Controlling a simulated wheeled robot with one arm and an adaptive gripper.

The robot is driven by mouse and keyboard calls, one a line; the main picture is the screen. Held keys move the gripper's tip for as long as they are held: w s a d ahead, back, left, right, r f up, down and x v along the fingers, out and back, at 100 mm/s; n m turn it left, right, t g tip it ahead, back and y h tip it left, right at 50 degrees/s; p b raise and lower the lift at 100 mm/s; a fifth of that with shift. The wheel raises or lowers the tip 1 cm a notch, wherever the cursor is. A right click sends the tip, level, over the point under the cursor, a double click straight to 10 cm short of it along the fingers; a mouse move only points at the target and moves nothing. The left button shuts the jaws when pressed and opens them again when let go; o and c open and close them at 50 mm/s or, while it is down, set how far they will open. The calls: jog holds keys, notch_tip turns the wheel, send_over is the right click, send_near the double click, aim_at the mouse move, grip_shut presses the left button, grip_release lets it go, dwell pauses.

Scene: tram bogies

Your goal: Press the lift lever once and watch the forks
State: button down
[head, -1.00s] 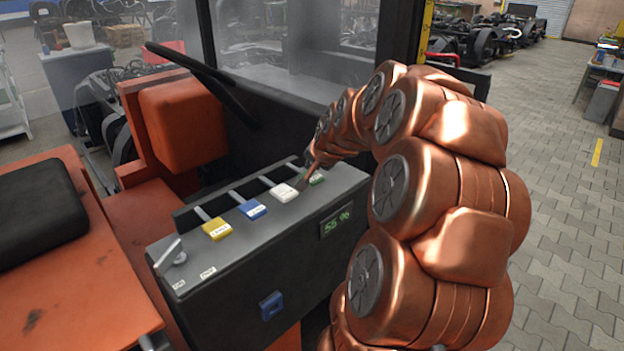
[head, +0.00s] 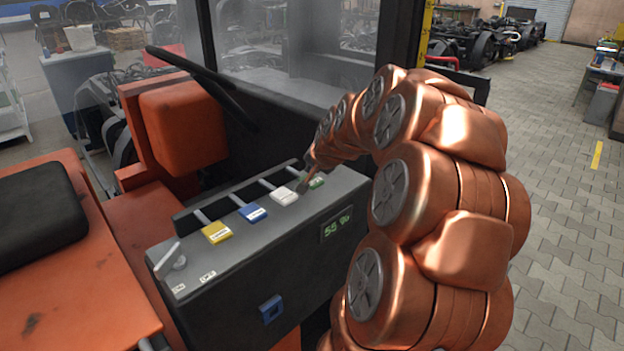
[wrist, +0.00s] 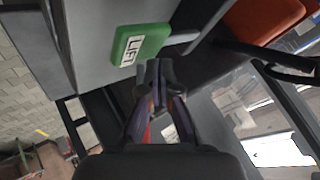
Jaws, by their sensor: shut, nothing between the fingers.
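The lift lever is the green-capped one marked LIFT. Its cap (head: 317,182) is the rightmost in the row on the grey console (head: 225,270). In the wrist view the green cap (wrist: 140,46) is large and sits just beyond my fingertips, a little to their left. My gripper (wrist: 158,72) is shut and empty. In the head view my gripper (head: 303,186) points down between the white cap and the green cap. I cannot tell whether the fingers touch the green cap. I cannot make out the forks in either view.
A white cap (head: 284,197), a blue cap (head: 252,213) and a yellow cap (head: 217,232) stand left of the green one. The console also has a lit display (head: 336,225) and a key switch (head: 172,262). A steering wheel (head: 203,82) and glass stand behind.

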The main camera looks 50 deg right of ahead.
aim_at(312, 180)
jog(key=shift+f, duration=0.1)
dwell(0.3)
jog(key=shift+f+b, duration=0.35)
jog(key=shift+b, duration=0.15)
jog(key=shift+f+b, duration=1.05)
jog(key=shift+f, duration=0.4)
dwell(1.9)
jog(key=shift+r, duration=1.9)
jog(key=shift+r, duration=0.15)
jog(key=shift+r+p, duration=0.65)
jog(key=shift+r, duration=1.75)
